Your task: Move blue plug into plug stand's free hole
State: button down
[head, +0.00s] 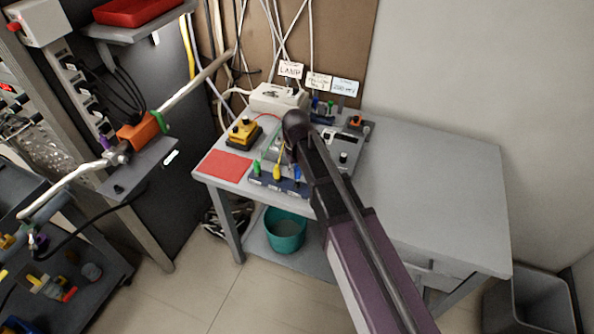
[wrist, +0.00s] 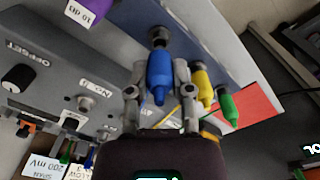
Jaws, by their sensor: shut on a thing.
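The blue plug (wrist: 158,80) is between the two fingers of my gripper (wrist: 160,70), which is shut on it. Its far end points at a metal-ringed hole (wrist: 158,34) in the plug stand; I cannot tell how far it is inserted. The yellow plug (wrist: 203,84) and the green plug (wrist: 227,106) sit in the same row beside it. In the head view the blue plug (head: 297,173) shows at the right part of the plug stand (head: 264,180), with the yellow plug (head: 277,171) and green plug (head: 257,167) to its left. My arm hides most of my gripper there.
The grey instrument panel (wrist: 60,75) with a knob and sockets lies close to my gripper's left in the wrist view. A red mat (head: 226,164) and a yellow device (head: 243,132) lie left on the table. The table's right side (head: 440,190) is clear.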

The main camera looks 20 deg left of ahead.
jog(key=shift+f+b, duration=1.3)
jog(key=shift+f, duration=0.05)
jog(key=shift+c, duration=2.2)
grip_release()
jog(key=shift+r, duration=0.15)
